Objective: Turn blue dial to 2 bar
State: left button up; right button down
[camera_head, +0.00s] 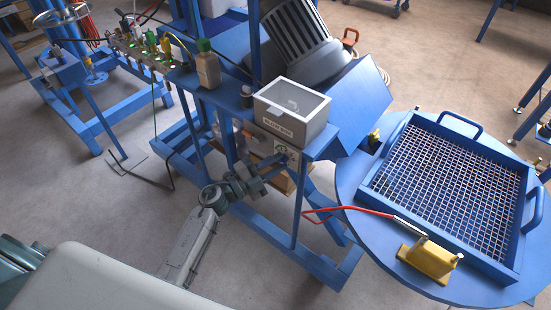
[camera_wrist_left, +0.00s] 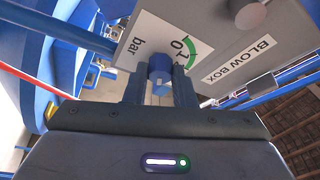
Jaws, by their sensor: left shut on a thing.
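Part of the scale is hidden behind the dial and a finger. My left gripper (camera_wrist_left: 159,88) is shut on the dial, one dark finger on each side. In the head view my left gripper (camera_head: 287,161) reaches up to the front of the blow box (camera_head: 289,118); the dial itself is hard to make out there. I cannot read the dial's exact setting. My right gripper is not in view.
A blue round table (camera_head: 352,183) with a mesh tray (camera_head: 530,222) stands at the right. A red-handled tool (camera_head: 350,209) and a yellow block (camera_head: 430,261) lie on it. A green-capped bottle (camera_head: 208,68) stands left of the box. Blue frame legs are close below my arm.

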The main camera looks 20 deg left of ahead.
pick_arm(q)
jog(key=shift+r+m+g+p, duration=0.1)
jog(key=shift+m+g+p, duration=0.55)
jog(key=shift+m, duration=0.55)
jog(key=o, duration=1)
jog(key=shift+s+a+f, duration=0.2)
jog(key=shift+s+a, duration=0.1)
jog(key=shift+b+v, duration=2.05)
jog(key=shift+v, duration=2.95)
